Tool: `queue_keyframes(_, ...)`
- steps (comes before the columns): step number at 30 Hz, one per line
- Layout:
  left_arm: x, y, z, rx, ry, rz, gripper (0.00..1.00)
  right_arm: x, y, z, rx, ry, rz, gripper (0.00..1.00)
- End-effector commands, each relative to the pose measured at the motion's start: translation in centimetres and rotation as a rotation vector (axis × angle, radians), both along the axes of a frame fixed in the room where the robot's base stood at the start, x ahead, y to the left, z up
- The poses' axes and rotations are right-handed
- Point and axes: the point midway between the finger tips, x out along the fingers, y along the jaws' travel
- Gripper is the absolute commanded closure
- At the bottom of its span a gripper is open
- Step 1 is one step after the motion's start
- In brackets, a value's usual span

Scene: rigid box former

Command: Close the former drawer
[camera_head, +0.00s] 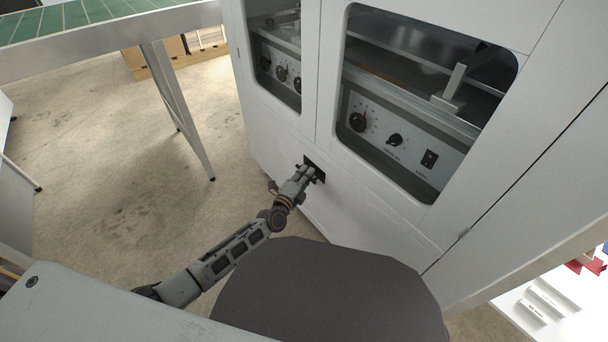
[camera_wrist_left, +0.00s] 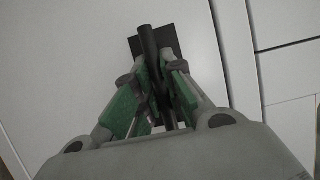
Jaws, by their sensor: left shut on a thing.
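The former (camera_head: 285,140) is a tall white cabinet in the middle of the head view. Its lower front panel (camera_head: 375,208), below the windows, carries a dark handle in a black recess (camera_head: 318,165). My left gripper (camera_head: 308,172) reaches this handle from the lower left. In the left wrist view the green-padded fingers (camera_wrist_left: 158,92) of my left gripper are shut on the dark bar of the handle (camera_wrist_left: 147,40), in front of a black plate (camera_wrist_left: 168,42). I cannot tell whether the drawer front stands out or lies flush. My right gripper is not in view.
Two windows above the handle show control panels with knobs (camera_head: 395,140). A table with a green top (camera_head: 60,20) and metal legs (camera_head: 180,105) stands at the upper left. Bare floor (camera_head: 110,160) lies left of the cabinet. A white surface with coloured items (camera_head: 545,300) is at the lower right.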

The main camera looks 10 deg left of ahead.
Motion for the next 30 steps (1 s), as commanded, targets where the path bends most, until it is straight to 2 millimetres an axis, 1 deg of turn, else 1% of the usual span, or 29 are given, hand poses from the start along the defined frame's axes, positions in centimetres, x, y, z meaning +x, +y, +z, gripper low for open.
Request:
queue_keyframes(2, 0.2, -0.1, 0.2, -0.001, -0.002, -0.002, 1.00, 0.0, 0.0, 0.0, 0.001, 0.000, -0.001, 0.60)
queue_keyframes(3, 0.2, -0.2, 0.2, -0.001, -0.002, -0.002, 0.86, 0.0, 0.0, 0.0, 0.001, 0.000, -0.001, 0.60)
queue_keyframes(8, 0.2, -0.1, 0.2, -0.001, -0.002, -0.002, 0.66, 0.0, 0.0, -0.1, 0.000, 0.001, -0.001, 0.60)
queue_keyframes(22, 0.0, -0.1, 0.1, -0.001, -0.001, -0.002, 0.66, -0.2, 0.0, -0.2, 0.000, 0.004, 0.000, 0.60)
queue_keyframes(30, -1.0, 0.2, 0.1, -0.001, -0.001, -0.001, 0.66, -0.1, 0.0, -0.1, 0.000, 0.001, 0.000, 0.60)
